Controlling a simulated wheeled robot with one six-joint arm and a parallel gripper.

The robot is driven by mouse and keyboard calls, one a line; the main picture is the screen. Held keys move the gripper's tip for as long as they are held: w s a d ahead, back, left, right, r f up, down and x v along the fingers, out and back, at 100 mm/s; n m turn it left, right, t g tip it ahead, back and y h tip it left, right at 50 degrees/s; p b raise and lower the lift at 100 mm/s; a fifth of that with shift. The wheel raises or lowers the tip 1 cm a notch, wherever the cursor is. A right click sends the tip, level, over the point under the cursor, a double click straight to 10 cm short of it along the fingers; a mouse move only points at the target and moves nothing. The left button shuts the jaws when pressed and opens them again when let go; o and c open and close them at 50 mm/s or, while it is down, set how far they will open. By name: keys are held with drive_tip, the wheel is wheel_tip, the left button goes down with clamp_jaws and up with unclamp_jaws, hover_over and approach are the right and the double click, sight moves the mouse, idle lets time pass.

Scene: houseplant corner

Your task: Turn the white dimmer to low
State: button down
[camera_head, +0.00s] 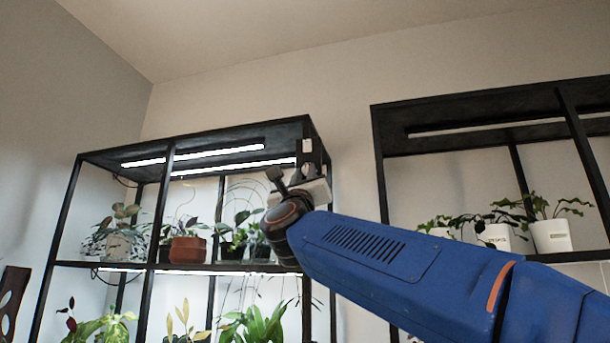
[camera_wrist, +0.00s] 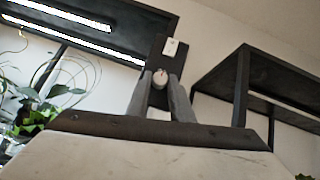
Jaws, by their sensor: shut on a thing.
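The white dimmer (camera_wrist: 160,77) is a small round knob on a dark upright plate at the end of the left shelf unit. In the wrist view my gripper (camera_wrist: 160,84) has one grey finger on each side of the knob, shut on it. A small dark mark shows near the knob's top; its setting cannot be read. In the head view my gripper (camera_head: 304,172) reaches up to the right end of the lit shelf, and the knob is hidden there.
A small white plate (camera_wrist: 172,48) sits above the knob. Lit strips (camera_head: 215,155) hang under the shelf top. Potted plants, including a terracotta pot (camera_head: 187,249), stand left of my arm. A second black shelf (camera_head: 480,135) with white pots (camera_head: 551,236) stands right.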

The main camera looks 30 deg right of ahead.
drive_tip(key=shift+s+d+n+t+y, duration=0.1)
drive_tip(key=shift+n+t+y, duration=0.2)
drive_tip(key=shift+n+y, duration=0.15)
drive_tip(key=shift+s+d+r+n+g+y, duration=0.3)
drive_tip(key=shift+n+g+y, duration=0.6)
drive_tip(key=shift+n+y, duration=2.3)
drive_tip(key=shift+s+d+r+n+g+y, duration=0.1)
drive_tip(key=shift+r+n+g+y, duration=0.8)
drive_tip(key=shift+n, duration=3.6)
drive_tip(key=shift+s+d+f+n+g+y, duration=0.15)
drive_tip(key=shift+n+g+y, duration=0.75)
drive_tip(key=shift+n+y, duration=2.7)
drive_tip(key=shift+r+n+h, duration=0.1)
drive_tip(key=shift+n+h, duration=0.25)
drive_tip(key=c, duration=1.6)
unclamp_jaws()
drive_tip(key=shift+w, duration=0.1)
drive_tip(key=shift+o, duration=0.2)
